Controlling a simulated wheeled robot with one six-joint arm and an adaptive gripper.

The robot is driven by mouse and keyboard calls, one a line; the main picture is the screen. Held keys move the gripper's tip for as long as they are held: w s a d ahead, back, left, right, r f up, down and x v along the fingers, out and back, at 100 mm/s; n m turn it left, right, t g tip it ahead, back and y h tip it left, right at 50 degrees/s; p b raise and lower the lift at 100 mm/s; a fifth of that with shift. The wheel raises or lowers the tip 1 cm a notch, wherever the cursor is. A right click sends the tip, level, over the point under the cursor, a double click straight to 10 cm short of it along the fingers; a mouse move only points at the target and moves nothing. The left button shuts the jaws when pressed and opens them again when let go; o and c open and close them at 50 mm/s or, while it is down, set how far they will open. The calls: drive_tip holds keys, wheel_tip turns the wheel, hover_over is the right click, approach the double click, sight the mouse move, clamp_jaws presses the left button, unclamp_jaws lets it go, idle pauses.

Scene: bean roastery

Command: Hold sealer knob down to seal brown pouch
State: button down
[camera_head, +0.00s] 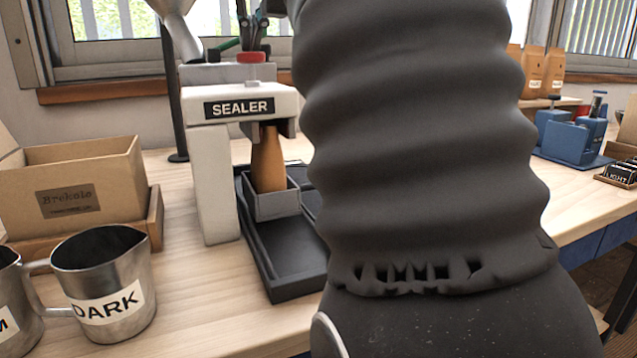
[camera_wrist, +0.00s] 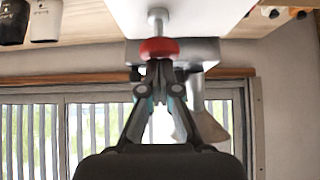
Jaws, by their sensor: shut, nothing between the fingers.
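The white sealer (camera_head: 240,108) stands on the table, labelled SEALER. Its red knob (camera_head: 251,57) is on top; in the wrist view the knob (camera_wrist: 159,49) stands on a shiny stem out from the white body. The brown pouch (camera_head: 268,162) stands upright in a small grey holder (camera_head: 272,206) under the sealer's head, its top close to or under the jaw. My gripper (camera_head: 252,38) is shut and empty just above the knob. In the wrist view my fingertips (camera_wrist: 160,68) line up with the knob; I cannot tell whether they touch it.
A black tray (camera_head: 290,275) lies under the holder. Metal DARK pitcher (camera_head: 103,285) and a cardboard box (camera_head: 82,190) stand at left. My arm hides the middle. Blue equipment (camera_head: 572,137) and brown pouches (camera_head: 541,72) are at right. A window is behind.

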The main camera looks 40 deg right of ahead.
drive_tip(key=shift+f+b, duration=0.8)
drive_tip(key=shift+f, duration=0.25)
idle(1.3)
wheel_tip(320, 180, up, 4)
drive_tip(key=p, duration=0.3)
drive_tip(key=shift+p, duration=0.35)
drive_tip(key=shift+r, duration=1.05)
drive_tip(key=shift+s, duration=0.1)
